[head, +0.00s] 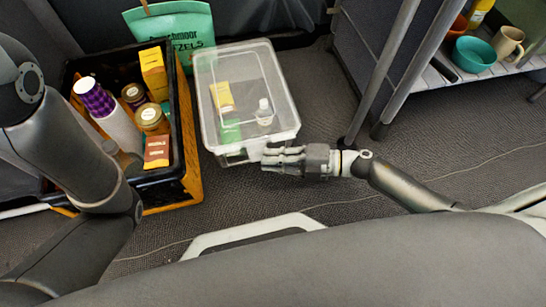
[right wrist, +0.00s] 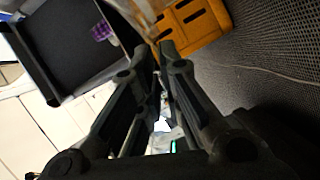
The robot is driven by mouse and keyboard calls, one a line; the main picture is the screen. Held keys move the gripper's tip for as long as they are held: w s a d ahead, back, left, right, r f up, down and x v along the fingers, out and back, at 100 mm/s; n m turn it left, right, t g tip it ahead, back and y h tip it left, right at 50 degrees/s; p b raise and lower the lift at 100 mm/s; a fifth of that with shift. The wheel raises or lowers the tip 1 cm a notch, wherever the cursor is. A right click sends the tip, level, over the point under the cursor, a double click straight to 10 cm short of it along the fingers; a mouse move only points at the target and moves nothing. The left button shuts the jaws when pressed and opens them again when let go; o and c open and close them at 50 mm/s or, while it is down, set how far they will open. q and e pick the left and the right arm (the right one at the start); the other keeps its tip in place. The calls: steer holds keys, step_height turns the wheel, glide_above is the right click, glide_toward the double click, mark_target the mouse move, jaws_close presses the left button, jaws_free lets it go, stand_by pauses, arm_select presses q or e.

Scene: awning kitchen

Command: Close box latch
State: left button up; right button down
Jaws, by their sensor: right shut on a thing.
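A clear plastic box (head: 243,75) with a translucent lid stands on the floor in the middle of the head view. Through it I see a yellow packet (head: 222,97), a green item (head: 230,131) and a small clear bottle (head: 264,112). My right gripper (head: 268,159) is at the box's near right corner, just below the lid rim, with its jaws shut on the box latch there. The fingers hide the latch itself. In the right wrist view the fingers (right wrist: 170,52) are close together, and what they hold cannot be made out. My left gripper is not in view; only the left arm shows.
A black and orange crate (head: 188,182) with jars and packets stands close left of the box. A green bag (head: 190,25) is behind. A shelf with a teal bowl (head: 474,54) and a mug (head: 507,42) is at right. Carpet right of the box is clear.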

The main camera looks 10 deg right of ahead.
steer(key=shift+f, duration=0.2)
steer(key=c, duration=1.7)
jaws_free()
steer(key=shift+r, duration=0.1)
steer(key=v, duration=1.2)
